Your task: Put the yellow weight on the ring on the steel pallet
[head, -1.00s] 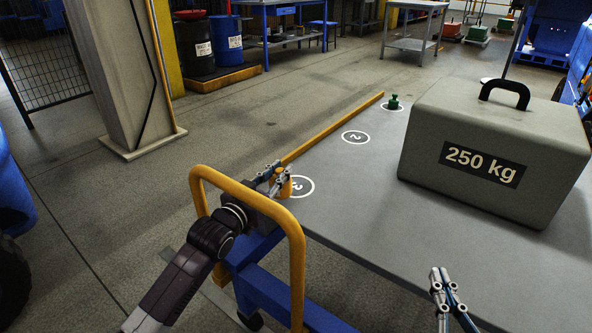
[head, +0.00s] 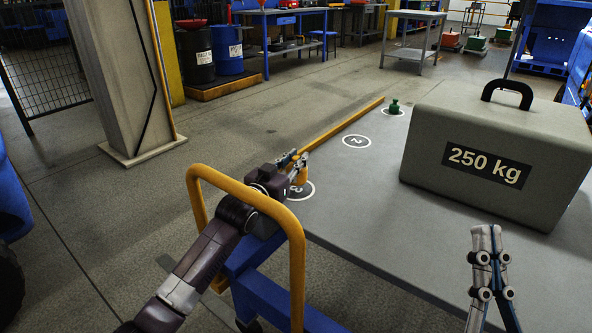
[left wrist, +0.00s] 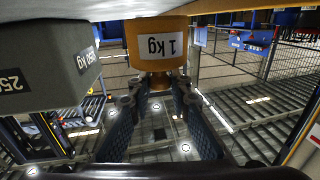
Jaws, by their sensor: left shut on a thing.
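The yellow weight (head: 299,178) is a small cylinder with a knob, at the near left corner of the grey cart top (head: 350,215). It shows over the white ring marked 3 (head: 309,194); I cannot tell whether its base touches the surface. My left gripper (head: 296,161) is shut on its upper part. In the left wrist view the weight (left wrist: 155,50) carries a "1 Kg" label and its narrow neck is between the fingers. My right gripper (head: 487,232) is over the cart's near right side, empty, its opening unclear from this angle. I cannot pick out a steel pallet for certain.
A large grey 250 kg block (head: 490,155) fills the cart's right side. A green weight (head: 394,107) stands on the far ring; the ring marked 2 (head: 356,141) is empty. A yellow handrail (head: 296,250) rises close to my left arm. A pillar stands left.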

